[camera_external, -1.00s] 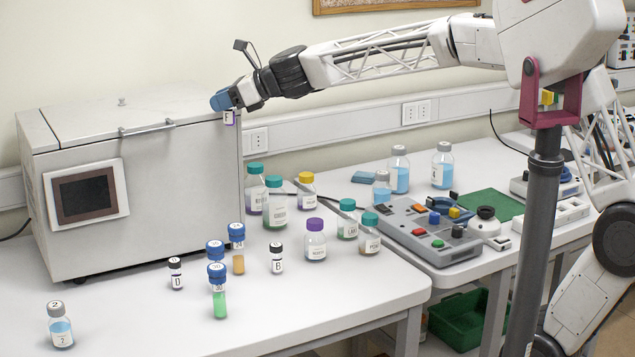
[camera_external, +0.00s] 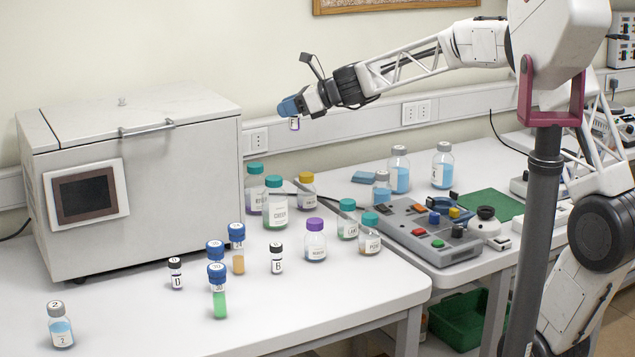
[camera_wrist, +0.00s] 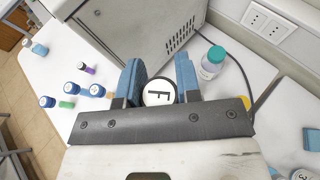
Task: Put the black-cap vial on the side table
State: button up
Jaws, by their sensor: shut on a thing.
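My gripper (camera_external: 290,107) has blue fingertips and is shut on a small vial marked F (camera_external: 294,124), held high in front of the wall, right of the white cabinet. In the wrist view the vial's cap (camera_wrist: 158,93) shows a white top with an F and a dark rim between the blue fingers; its body is hidden below. Two other black-cap vials stand upright on the left table: D (camera_external: 176,274) and B (camera_external: 277,258). A second table (camera_external: 420,181), at the right, has bare patches among its objects.
The white cabinet (camera_external: 200,190) stands at the left. Blue-cap tubes (camera_external: 218,300) and several teal-cap bottles (camera_external: 276,210) stand on the left table. A grey control box (camera_external: 415,232), clear bottles (camera_external: 442,168) and a green mat (camera_external: 488,204) occupy the right table.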

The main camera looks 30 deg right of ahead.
jog(key=d+f, duration=0.4)
jog(key=d, duration=0.6)
jog(key=d+f+m+t+h, duration=0.1)
jog(key=d+f, duration=0.3)
jog(key=d, duration=0.6)
jog(key=d+f, duration=0.4)
jog(key=d, duration=0.6)
jog(key=s+d+f, duration=0.3)
jog(key=d, duration=0.5)
jog(key=s+d+f+m+h, duration=0.1)
jog(key=s+d+f, duration=0.3)
jog(key=d, duration=0.5)
jog(key=s+d+f+t, duration=0.1)
jog(key=s+d+f, duration=0.2)
jog(key=d, duration=0.6)
jog(key=shift+s+f+m+h, duration=0.3)
jog(key=shift+s+f+m, duration=0.1)
jog(key=shift+s, duration=0.15)
send_over(469, 184)
jog(key=shift+d+f, duration=0.15)
jog(key=shift+f, duration=0.6)
jog(key=shift+f, duration=0.1)
jog(key=shift+f, duration=1.65)
jog(key=shift+f, duration=0.15)
